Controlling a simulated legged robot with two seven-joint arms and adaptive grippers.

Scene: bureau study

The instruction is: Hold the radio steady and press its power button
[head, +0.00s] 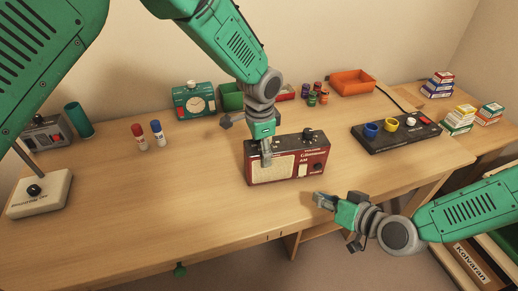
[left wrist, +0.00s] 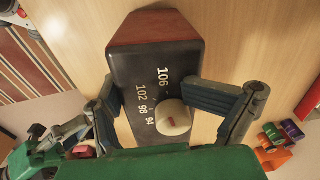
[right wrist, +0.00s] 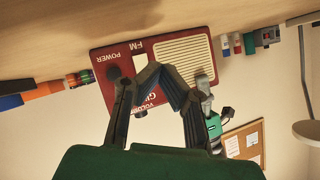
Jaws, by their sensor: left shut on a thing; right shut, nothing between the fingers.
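The red radio (head: 290,178) stands upright on the desk, its front with a cream speaker grille facing me. The round dark power button (right wrist: 113,73) sits beside the word POWER in the right wrist view; it also shows low on the radio's right side in the head view (head: 318,167). My left gripper (head: 266,152) comes from above and is shut on the radio's body, one finger across the front. The left wrist view shows the radio's dark dial panel (left wrist: 140,70) between the fingers. My right gripper (head: 318,200) is shut and empty, apart from the radio, in front and below right.
A black panel with coloured knobs (head: 397,135) stands right of the radio. Red and blue markers (head: 138,136) stand left. Bare desk lies left and in front of the radio.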

